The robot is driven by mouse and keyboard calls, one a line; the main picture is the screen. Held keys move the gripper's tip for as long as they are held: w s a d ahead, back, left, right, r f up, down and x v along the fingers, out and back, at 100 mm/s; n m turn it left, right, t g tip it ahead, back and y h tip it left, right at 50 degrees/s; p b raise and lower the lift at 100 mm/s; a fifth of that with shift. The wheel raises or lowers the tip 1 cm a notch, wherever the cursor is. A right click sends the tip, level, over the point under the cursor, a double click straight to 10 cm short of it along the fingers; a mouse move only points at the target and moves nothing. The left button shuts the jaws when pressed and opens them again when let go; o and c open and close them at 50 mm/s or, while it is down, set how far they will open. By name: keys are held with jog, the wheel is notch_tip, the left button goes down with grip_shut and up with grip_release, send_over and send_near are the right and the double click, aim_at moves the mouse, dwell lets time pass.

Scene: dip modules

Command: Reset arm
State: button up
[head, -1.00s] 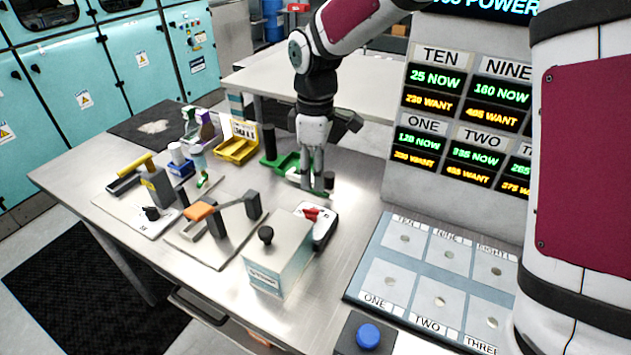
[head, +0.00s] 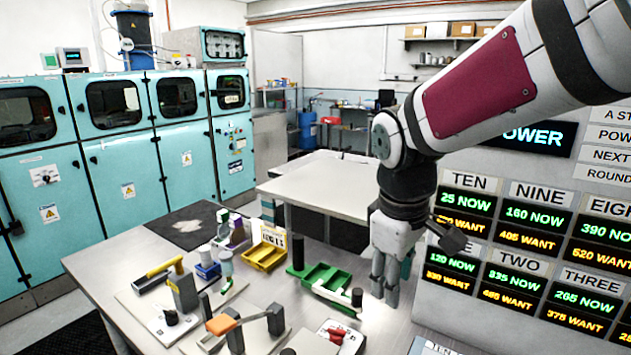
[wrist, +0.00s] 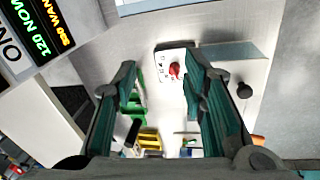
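My arm reaches in from the upper right in the head view. My gripper (head: 384,290) points down, to the right of the green tray (head: 322,284) in the picture. In the wrist view my gripper (wrist: 157,72) has its two fingers well apart, with nothing held between them. Past the fingers the wrist view shows the table top far below, with a white box that has a red knob (wrist: 175,70).
The display panel (head: 510,250) stands right of my gripper. A pale table (head: 325,190) behind is mostly clear.

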jog(key=s+d+r+m+t, duration=0.1)
jog(key=s+d+r+m, duration=0.1)
jog(key=s, duration=0.6)
jog(key=s+d+r+m+t+y, duration=0.1)
jog(key=s+d+r+m+t, duration=0.1)
jog(key=s+d+m, duration=0.2)
jog(key=s+m, duration=0.3)
jog(key=s, duration=0.2)
jog(key=shift+d, duration=0.2)
jog(key=shift+r, duration=0.1)
